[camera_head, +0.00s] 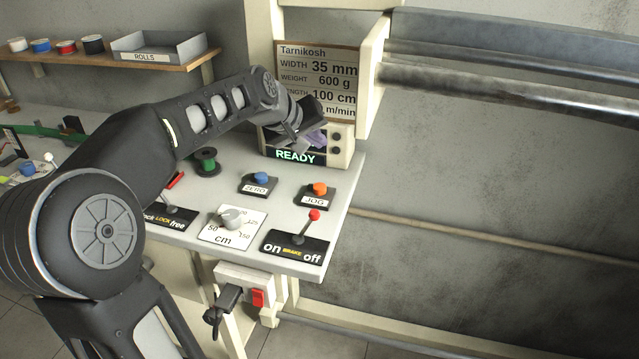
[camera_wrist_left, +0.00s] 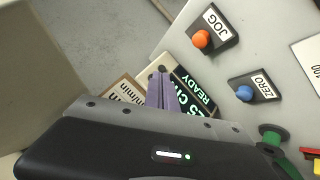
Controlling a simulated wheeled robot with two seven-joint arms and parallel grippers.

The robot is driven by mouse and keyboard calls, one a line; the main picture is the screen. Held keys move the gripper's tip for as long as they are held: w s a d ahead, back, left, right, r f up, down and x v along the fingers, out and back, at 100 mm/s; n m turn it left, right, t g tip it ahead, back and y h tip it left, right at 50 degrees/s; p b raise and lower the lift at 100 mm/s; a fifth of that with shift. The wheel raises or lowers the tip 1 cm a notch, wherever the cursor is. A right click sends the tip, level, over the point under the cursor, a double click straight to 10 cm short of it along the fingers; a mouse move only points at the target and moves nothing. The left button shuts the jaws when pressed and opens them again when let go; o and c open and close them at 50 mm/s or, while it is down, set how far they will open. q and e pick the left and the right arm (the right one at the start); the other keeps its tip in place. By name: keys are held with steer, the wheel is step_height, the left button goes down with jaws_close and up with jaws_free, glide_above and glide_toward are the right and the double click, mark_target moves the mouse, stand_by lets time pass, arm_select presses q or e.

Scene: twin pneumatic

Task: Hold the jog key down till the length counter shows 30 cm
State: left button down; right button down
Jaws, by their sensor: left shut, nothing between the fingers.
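The jog key is an orange button on a dark base labelled JOG (camera_head: 320,189); in the left wrist view (camera_wrist_left: 201,39) it stands clear of the fingers. The length counter is the dark display (camera_head: 295,156) at the back of the console, with READY in green. My left gripper (camera_head: 312,138) is shut and empty in front of the display, above and behind the jog key. My right gripper is not in view.
A blue ZERO button (camera_head: 262,178) sits left of the jog key. The brake lever (camera_head: 314,215) leans toward "off" in front. A cm dial (camera_head: 232,218) and a green spool (camera_head: 207,160) stand left. A sign (camera_head: 320,75) and metal rollers (camera_head: 500,90) are behind.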

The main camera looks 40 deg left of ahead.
mark_target(317, 188)
arm_select(q)
steer(key=shift+f+b, duration=3.6)
steer(key=shift+f, duration=0.85)
steer(key=shift+f, duration=0.1)
steer(key=shift+f+b, duration=0.3)
steer(key=shift+f+b, duration=0.5)
steer(key=shift+f, duration=0.1)
steer(key=shift+r, duration=0.15)
steer(key=shift+r+p, duration=0.85)
step_height(317, 188, up, 5)
steer(key=p, duration=0.4)
